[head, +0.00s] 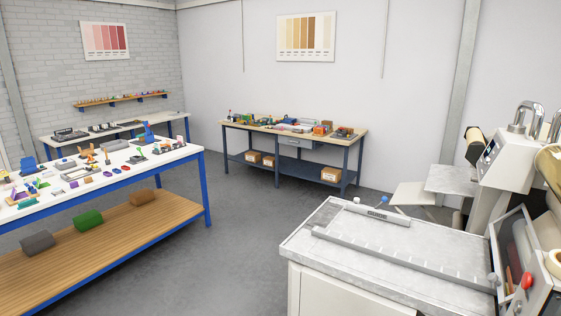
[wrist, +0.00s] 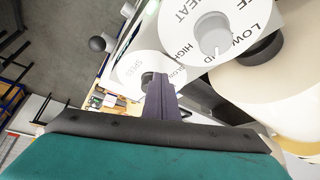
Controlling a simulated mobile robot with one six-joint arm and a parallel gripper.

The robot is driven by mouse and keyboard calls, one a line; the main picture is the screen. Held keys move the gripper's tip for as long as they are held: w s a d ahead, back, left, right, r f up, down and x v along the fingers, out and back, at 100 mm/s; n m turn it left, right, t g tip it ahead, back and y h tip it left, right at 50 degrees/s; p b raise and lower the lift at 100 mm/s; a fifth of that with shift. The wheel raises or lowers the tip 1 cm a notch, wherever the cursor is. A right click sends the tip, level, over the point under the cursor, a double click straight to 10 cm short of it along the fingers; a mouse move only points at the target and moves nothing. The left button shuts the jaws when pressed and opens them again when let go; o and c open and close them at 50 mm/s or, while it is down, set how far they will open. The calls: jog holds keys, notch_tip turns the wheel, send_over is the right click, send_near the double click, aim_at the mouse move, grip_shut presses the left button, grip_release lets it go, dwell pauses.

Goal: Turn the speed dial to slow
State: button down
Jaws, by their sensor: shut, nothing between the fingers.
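The speed dial (wrist: 136,62) is a white disc marked SPEED in the wrist view, left of centre. More lettering at the disc's right edge is partly covered. My gripper (wrist: 158,77) is shut, its dark fingers reaching up to the knob, with nothing seen between them. I cannot tell whether the fingertips touch the knob or which way it points. I cannot make out the speed dial or my gripper in the head view.
A larger white HEAT dial (wrist: 188,48) with a pale knob stands just right of the speed dial. A cream roll (wrist: 280,95) lies further right. The head view shows a grey-topped bench (head: 350,245), a cluttered white table (head: 130,175), and open floor between.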

jog(key=shift+s+a+p, duration=0.1)
jog(key=shift+s+p, duration=0.4)
jog(key=shift+s, duration=0.4)
jog(key=shift+a, duration=0.4)
jog(key=shift+r, duration=0.1)
dwell(0.5)
notch_tip(320, 180, up, 6)
jog(key=shift+f, duration=0.1)
dwell(0.6)
